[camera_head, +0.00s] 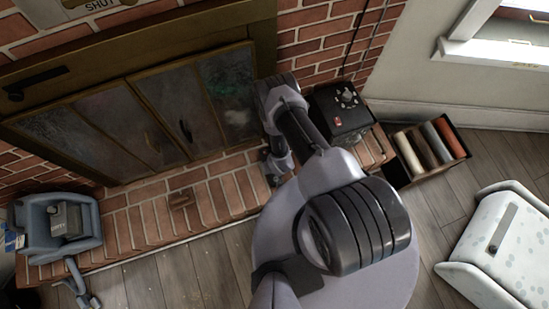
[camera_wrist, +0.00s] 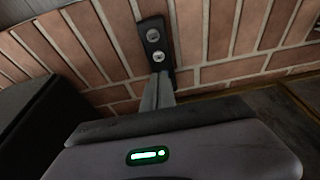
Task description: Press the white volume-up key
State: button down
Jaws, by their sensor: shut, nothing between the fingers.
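A black box-shaped device (camera_head: 341,112) stands on the brick hearth, at the upper middle of the head view. A cluster of small pale keys (camera_head: 347,97) and a red key (camera_head: 337,121) show on its face. I cannot tell which pale key is volume-up. My gripper (camera_head: 273,166) hangs over the hearth, left of the device and apart from its keys. In the wrist view my gripper (camera_wrist: 158,72) is shut and empty against a brick background. A dark piece with two round silver discs shows at its end.
A dark block (camera_wrist: 35,115) fills the left of the wrist view. A fireplace with glass doors (camera_head: 150,120) is behind the hearth. A crate of colored rolls (camera_head: 425,150) stands right of the device.

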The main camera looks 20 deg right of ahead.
jog(key=b+x, duration=0.1)
jog(key=x, duration=0.1)
jog(key=b+x, duration=0.1)
jog(key=x, duration=0.1)
jog(key=s+b+x, duration=0.1)
jog(key=x, duration=0.2)
jog(key=shift+w+f+b, duration=0.1)
jog(key=shift+f+b, duration=0.1)
jog(key=shift+b, duration=0.2)
jog(key=shift+f+b, duration=0.3)
jog(key=shift+f, duration=0.2)
